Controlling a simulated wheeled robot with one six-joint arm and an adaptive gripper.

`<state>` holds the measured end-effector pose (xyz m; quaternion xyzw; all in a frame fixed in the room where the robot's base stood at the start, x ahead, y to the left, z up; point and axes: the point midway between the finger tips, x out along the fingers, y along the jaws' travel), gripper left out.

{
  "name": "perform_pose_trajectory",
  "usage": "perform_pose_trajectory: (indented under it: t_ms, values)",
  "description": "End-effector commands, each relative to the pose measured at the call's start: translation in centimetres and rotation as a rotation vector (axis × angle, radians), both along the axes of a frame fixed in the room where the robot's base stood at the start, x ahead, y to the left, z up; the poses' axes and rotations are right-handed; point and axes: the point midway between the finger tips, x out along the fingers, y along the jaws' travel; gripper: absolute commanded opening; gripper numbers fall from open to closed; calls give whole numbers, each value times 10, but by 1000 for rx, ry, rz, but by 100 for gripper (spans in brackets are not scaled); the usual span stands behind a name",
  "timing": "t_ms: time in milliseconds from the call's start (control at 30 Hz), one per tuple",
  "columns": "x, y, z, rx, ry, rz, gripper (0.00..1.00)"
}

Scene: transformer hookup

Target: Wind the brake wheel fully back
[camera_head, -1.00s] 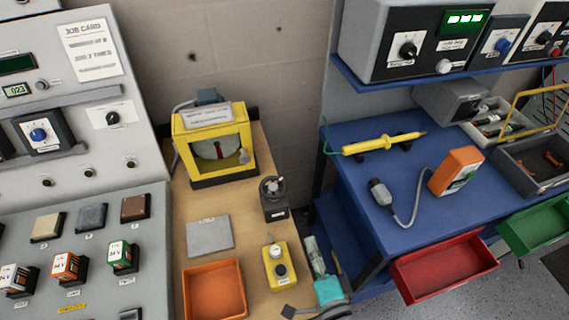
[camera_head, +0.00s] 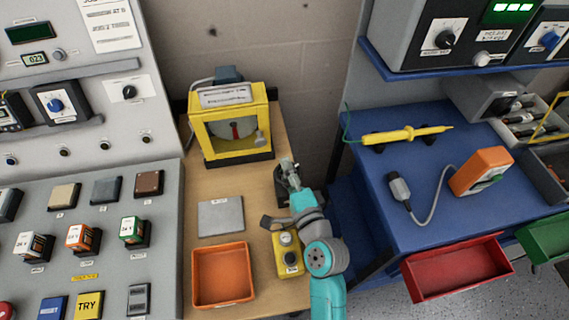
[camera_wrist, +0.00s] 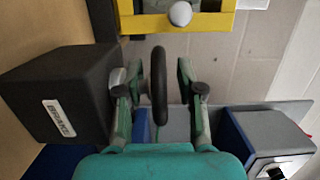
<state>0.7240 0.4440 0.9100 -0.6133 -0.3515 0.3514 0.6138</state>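The brake unit is a dark box (camera_wrist: 70,90) with a "BRAKE" label, at the left of the wrist view. Its brake wheel (camera_wrist: 159,88) is a black ring seen edge-on, standing out from the box on a short grey hub. My gripper (camera_wrist: 158,68) is open, with one finger on each side of the wheel and a visible gap to each. The left finger is close to the hub. In the head view my gripper (camera_head: 288,168) is over the brake unit at the bench's right edge and hides most of it, including the wheel.
A yellow-framed gauge (camera_head: 233,130) stands just behind the brake. A yellow button box (camera_head: 289,262), an orange tray (camera_head: 222,258) and a grey plate (camera_head: 220,214) lie in front or to the left. A blue bench (camera_head: 400,205) stands to the right.

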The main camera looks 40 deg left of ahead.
Motion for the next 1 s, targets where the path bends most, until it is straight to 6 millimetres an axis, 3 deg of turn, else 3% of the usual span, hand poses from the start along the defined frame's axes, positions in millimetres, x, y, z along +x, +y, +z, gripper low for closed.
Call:
perform_pose_trajectory:
  t_ms: [200,533,700,1000]
  values:
    - [9,15,0,0,0,0,38]
    - [10,17,0,-1,1,-1,38]
    - [10,17,0,-1,1,-1,0]
    - [11,17,0,-1,0,6,0]
